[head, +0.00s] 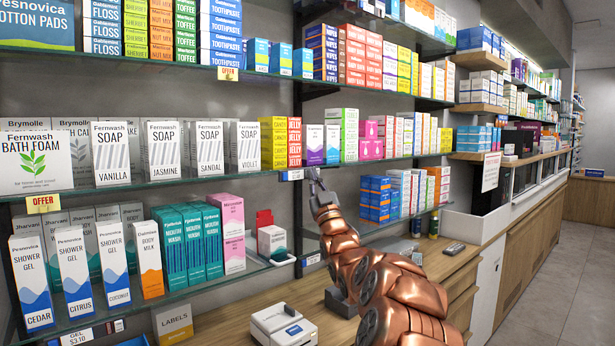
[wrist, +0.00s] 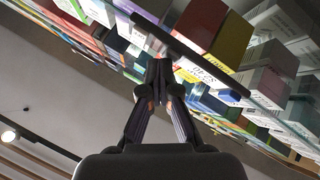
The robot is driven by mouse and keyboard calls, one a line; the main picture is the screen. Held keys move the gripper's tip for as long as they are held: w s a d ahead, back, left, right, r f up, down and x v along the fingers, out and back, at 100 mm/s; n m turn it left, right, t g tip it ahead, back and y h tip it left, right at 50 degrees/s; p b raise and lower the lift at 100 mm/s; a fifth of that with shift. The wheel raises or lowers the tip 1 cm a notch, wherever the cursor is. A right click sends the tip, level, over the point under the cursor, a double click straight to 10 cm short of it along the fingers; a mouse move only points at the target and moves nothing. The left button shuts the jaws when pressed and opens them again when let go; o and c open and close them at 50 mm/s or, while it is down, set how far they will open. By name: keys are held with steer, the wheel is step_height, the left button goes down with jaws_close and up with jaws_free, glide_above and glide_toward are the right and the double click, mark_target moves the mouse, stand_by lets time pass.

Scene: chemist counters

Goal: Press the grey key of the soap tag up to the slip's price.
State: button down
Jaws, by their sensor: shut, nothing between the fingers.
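Soap boxes, white with grey stripes, stand on the middle shelf in the head view, marked Vanilla (head: 111,153), Jasmine, Sandal and Violet. A small white and blue tag (head: 292,174) sits on that shelf's front edge, right of the soap; its text and any grey key are too small to make out. My gripper (head: 313,176) is shut and empty, its tip just right of this tag; I cannot tell if they touch. In the wrist view my shut fingers (wrist: 160,75) point up at the shelf edge, beside a white lettered strip (wrist: 205,67). A white sheet (head: 491,172), possibly the slip, is unreadable.
A yellow offer card (head: 43,204) hangs under the bath foam. A lower tag (head: 77,337) reads gel $3.10. A white device (head: 283,326) stands on the wooden counter (head: 225,325). The aisle floor at right is clear.

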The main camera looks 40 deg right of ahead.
steer(key=shift+s+f+b, duration=0.1)
steer(key=shift+s+b, duration=0.5)
steer(key=shift+s, duration=0.15)
steer(key=s+b, duration=0.3)
steer(key=s, duration=0.2)
stand_by(0.3)
steer(key=shift+a, duration=0.1)
stand_by(0.6)
